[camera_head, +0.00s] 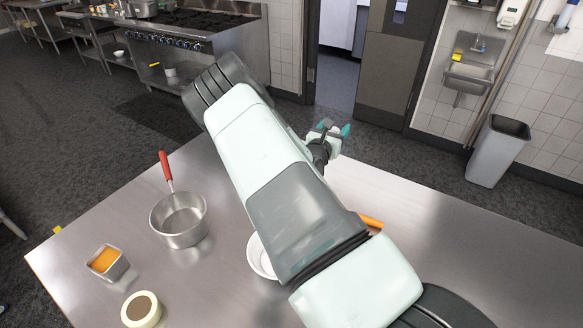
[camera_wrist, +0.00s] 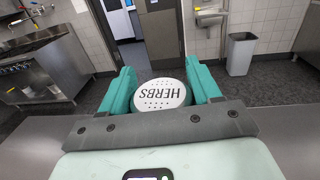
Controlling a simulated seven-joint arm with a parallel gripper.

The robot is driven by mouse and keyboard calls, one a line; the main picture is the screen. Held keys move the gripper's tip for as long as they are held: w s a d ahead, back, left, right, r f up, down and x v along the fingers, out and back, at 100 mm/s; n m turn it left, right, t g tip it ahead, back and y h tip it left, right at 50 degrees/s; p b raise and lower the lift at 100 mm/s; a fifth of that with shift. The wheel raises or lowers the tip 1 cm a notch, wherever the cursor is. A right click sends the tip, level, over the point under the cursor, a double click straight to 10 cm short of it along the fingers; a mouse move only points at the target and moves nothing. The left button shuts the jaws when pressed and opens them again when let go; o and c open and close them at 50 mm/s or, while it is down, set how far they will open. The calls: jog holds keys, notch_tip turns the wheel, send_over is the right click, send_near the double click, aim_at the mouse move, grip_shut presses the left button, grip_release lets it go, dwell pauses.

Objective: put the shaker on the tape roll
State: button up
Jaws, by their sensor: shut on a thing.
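My gripper (camera_wrist: 161,95) is shut on the shaker (camera_wrist: 162,93), whose round white lid reads HERBS and has small holes. The shaker sits between the teal fingers in the wrist view; its body is hidden below the lid. In the head view my gripper (camera_head: 329,132) is raised near the far edge of the table, and the shaker is too small there to make out well. The tape roll (camera_head: 155,316), a cream ring with a brown middle, lies flat at the front left of the table, well away from my gripper. Nothing rests on it.
On the steel table (camera_head: 215,285) stand a saucepan (camera_head: 182,238) with a red handle, a small metal tin (camera_head: 110,268) with orange contents, and a white bowl (camera_head: 258,258) partly behind my arm. An orange object (camera_head: 371,220) shows beside my arm. The table's right side is clear.

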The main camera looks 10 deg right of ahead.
jog(key=shift+a+r, duration=0.1)
jog(key=shift+r, duration=0.25)
jog(key=s+a+r+n+t+y, duration=0.1)
jog(key=s+a+n+t+y, duration=0.15)
jog(key=a, duration=1.35)
jog(key=s+a+r+n+t+y, duration=0.15)
jog(key=s+a+y, duration=0.25)
jog(key=a, duration=1.3)
jog(key=s+a+r+n+y, duration=0.1)
jog(key=s+a+n+y, duration=0.6)
jog(key=s+a, duration=1.7)
jog(key=shift+m+y, duration=0.5)
jog(key=shift+y, duration=0.15)
jog(key=shift+s+d+f, duration=0.35)
jog(key=shift+s+f, duration=0.15)
jog(key=shift+f, duration=1.1)
jog(key=shift+s+d+f, duration=0.3)
jog(key=shift+s+f, duration=0.2)
jog(key=shift+f, duration=1.15)
jog(key=shift+s+d+f, duration=0.35)
jog(key=shift+s+f, duration=0.15)
jog(key=shift+f, duration=1.1)
jog(key=shift+f, duration=0.1)
